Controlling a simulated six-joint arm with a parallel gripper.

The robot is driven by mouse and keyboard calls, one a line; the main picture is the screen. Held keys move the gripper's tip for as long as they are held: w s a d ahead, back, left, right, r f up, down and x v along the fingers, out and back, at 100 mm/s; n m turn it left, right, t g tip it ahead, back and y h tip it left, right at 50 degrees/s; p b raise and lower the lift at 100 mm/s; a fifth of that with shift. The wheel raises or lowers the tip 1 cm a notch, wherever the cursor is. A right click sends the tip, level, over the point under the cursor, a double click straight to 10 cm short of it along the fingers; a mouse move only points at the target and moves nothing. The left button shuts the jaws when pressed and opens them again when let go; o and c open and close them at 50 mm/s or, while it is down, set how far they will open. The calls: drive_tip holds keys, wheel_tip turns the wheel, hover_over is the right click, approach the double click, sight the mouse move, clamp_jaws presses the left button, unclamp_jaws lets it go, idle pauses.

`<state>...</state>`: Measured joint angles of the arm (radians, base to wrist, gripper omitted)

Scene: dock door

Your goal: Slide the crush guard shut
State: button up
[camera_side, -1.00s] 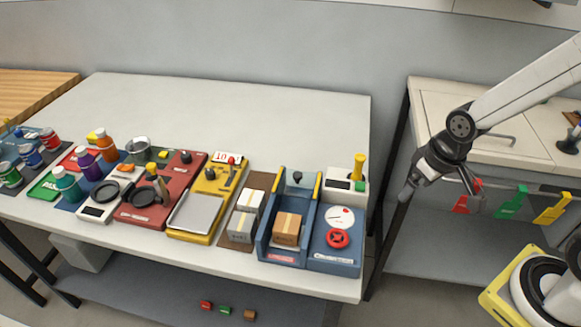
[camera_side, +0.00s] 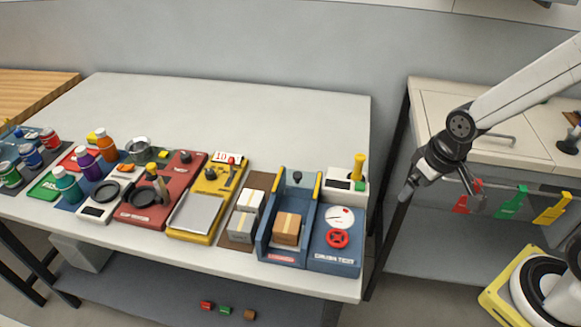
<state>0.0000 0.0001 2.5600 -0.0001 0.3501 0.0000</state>
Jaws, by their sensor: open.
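The crush tester is a blue machine with a channel (camera_side: 263,238) on its left and a control panel (camera_side: 335,258) on its right. A brown carton (camera_side: 286,228) sits in the channel. The crush guard seems to be the greyish panel with a black knob (camera_side: 297,177) at the channel's back end, between yellow-edged side walls. The channel's front and the carton are uncovered. My gripper (camera_side: 438,196) is open and empty, in the air well to the right of the machine, beyond the table's right edge.
The panel carries a red wheel (camera_side: 337,239) and a white dial (camera_side: 340,217). A white box with a yellow post (camera_side: 359,168) stands behind it. Cartons on a brown mat (camera_side: 233,243) stand left. The table's back (camera_side: 220,110) is clear. Coloured tags (camera_side: 511,203) hang at right.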

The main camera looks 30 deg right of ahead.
drive_tip(key=shift+c, duration=0.2)
drive_tip(key=c, duration=0.4)
drive_tip(key=shift+w, duration=0.15)
wheel_tip(320, 180, up, 3)
drive_tip(key=g, duration=0.3)
hover_over(298, 174)
drive_tip(key=shift+r, duration=0.1)
drive_tip(key=shift+f, duration=3.9)
clamp_jaws()
